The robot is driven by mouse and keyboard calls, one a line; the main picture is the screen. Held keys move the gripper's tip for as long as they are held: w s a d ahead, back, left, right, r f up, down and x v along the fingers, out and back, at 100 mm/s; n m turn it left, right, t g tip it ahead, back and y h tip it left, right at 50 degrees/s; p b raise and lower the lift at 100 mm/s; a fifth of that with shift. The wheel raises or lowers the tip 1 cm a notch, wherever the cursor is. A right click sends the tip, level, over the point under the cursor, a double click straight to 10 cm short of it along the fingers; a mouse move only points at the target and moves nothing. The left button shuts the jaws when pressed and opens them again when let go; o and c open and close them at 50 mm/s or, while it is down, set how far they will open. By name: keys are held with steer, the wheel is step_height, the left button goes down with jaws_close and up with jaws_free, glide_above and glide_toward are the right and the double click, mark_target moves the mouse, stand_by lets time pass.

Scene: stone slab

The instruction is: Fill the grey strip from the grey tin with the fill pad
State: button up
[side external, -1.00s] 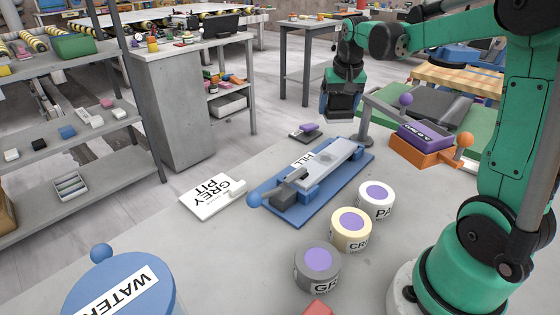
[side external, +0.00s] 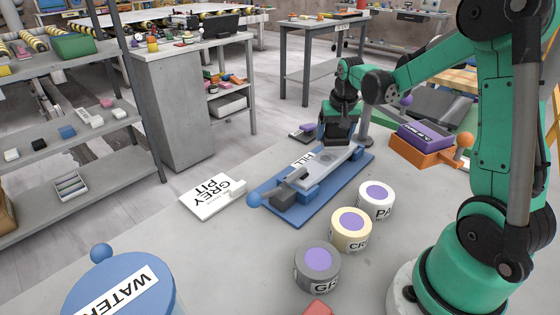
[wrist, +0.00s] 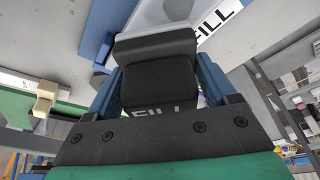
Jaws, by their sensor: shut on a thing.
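My gripper (side external: 338,138) is above the far end of a pale grey slab (side external: 318,174) in a blue fixture (side external: 262,186). In the wrist view its blue fingers are shut on a dark block marked FILL, the fill pad (wrist: 160,75). In the side view I cannot make out the pad, or whether it touches the slab. A darker grey patch (side external: 326,158) marks the slab; I cannot tell whether this is the grey strip. The grey tin (side external: 318,272), labelled GR, stands at the front with a purple disc on top.
Cream (side external: 351,230) and white (side external: 376,203) tins stand beside the grey one. A white GREY PIT card (side external: 210,196) lies left of the fixture. A blue WATER tub (side external: 125,290) is front left. An orange tray (side external: 428,155) and a purple-topped pad (side external: 304,130) are nearby.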

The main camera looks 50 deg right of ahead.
mark_target(325, 145)
steer(key=shift+f, duration=1.2)
steer(key=shift+a+r, duration=0.15)
steer(key=shift+a, duration=0.65)
steer(key=shift+c, duration=0.6)
steer(key=shift+a, duration=2.3)
steer(key=shift+a+r, duration=0.15)
steer(key=shift+r, duration=0.05)
steer(key=shift+d+f, duration=0.15)
steer(key=shift+d, duration=1.1)
steer(key=shift+d+f, duration=0.1)
steer(key=shift+d, duration=1.85)
step_height(325, 145, up, 2)
steer(key=shift+r, duration=3.05)
